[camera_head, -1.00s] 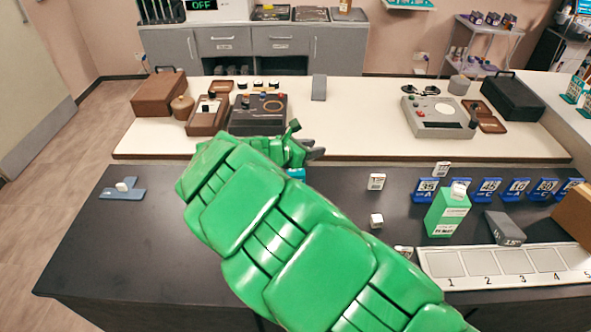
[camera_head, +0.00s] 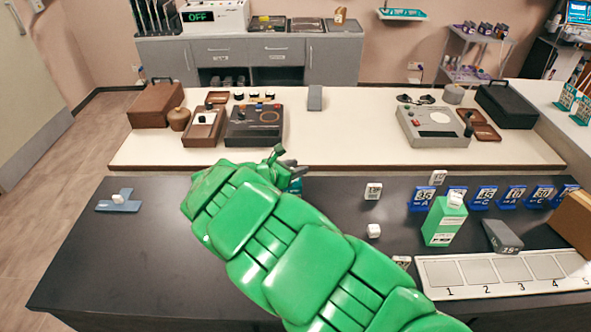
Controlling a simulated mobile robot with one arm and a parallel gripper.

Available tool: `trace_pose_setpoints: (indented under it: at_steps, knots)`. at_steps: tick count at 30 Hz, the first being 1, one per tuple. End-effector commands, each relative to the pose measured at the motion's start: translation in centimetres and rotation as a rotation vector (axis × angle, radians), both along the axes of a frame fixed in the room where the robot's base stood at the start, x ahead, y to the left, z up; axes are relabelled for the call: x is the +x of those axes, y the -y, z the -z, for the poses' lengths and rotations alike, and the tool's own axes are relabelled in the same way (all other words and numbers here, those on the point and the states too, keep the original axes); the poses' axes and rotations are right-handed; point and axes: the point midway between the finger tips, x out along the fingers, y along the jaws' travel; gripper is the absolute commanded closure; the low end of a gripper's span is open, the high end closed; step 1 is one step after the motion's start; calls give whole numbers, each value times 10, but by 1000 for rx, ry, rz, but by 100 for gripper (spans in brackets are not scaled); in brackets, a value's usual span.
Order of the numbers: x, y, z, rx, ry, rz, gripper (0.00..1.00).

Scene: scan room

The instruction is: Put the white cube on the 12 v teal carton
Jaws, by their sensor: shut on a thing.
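My gripper (camera_head: 285,168) is at the far edge of the dark table, its dark fingers mostly hidden by my green hand. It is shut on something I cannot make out. A small teal piece (camera_head: 295,185) shows just below the fingers; whether it is held or stands behind is unclear. A green-teal carton (camera_head: 440,229) stands upright on the right, with a white cube (camera_head: 455,199) on its top; its label is too small to read. Another white cube (camera_head: 374,231) lies mid-table, and one more (camera_head: 118,199) sits on a blue-grey piece (camera_head: 125,206) at left.
Blue number stands (camera_head: 483,198) line the right rear. A grey block (camera_head: 504,236), a numbered white tray (camera_head: 432,278) and a brown box (camera_head: 577,222) are at right. The left of the dark table is mostly clear.

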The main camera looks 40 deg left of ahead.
Motion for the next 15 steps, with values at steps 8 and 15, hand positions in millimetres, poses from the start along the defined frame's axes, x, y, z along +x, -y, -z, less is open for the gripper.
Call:
trace_pose_setpoints:
  at_steps: [8,15]
  knots:
    - [0,0,6,2,0,1,94]
    - [0,0,8,2,0,1,57]
